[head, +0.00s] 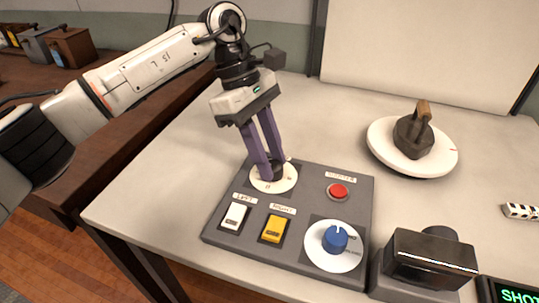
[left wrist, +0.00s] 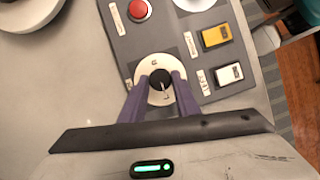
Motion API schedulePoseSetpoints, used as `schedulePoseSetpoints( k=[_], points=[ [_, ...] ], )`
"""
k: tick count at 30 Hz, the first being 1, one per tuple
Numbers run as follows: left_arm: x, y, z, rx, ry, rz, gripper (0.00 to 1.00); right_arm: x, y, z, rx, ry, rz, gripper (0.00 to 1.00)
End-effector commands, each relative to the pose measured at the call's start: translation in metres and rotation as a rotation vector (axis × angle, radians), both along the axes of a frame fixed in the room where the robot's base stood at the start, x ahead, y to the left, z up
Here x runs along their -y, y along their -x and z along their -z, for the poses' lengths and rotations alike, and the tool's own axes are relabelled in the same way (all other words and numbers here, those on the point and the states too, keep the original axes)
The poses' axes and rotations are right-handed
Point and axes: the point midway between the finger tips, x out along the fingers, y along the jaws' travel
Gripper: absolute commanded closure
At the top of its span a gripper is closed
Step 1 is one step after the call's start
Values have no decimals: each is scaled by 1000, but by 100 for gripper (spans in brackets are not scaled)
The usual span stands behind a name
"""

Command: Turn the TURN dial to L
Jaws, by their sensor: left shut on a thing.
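The black dial knob (left wrist: 159,78) sits on a round white plate with small marks, at the far left corner of the grey control panel. In the left wrist view its white pointer line points down toward my gripper's palm, near a mark that looks like an L. The head view shows its white plate (head: 285,181), with the knob mostly hidden by the fingers. My left gripper (head: 269,168) reaches down from above, its two purple fingers closed on opposite sides of the knob. I cannot read a TURN label. My right gripper is not in view.
The panel (head: 218,226) also bears a white switch (head: 234,216), a yellow switch (head: 274,229), a red button (head: 338,191) and a blue dial (head: 335,238). A white turntable (head: 443,152) carries an old iron (head: 412,134). A black camera-like box (head: 430,262) stands right of the panel.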

Motion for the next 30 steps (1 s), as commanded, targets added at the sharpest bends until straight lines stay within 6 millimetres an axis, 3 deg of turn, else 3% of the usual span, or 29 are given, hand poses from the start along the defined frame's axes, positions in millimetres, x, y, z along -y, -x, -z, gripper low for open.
schedulePoseSetpoints(
  k=[6,7,10,21,30],
  points=[
    [0,0,0,1,-2,-1,94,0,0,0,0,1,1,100],
    [0,0,0,0,-2,-2,68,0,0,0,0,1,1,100],
    [0,0,0,0,-2,-2,53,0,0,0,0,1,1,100],
    [-2,-2,-5,1,-1,-3,53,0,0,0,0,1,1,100],
    [-18,-14,-56,4,1,-5,53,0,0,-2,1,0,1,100]
  ],
)
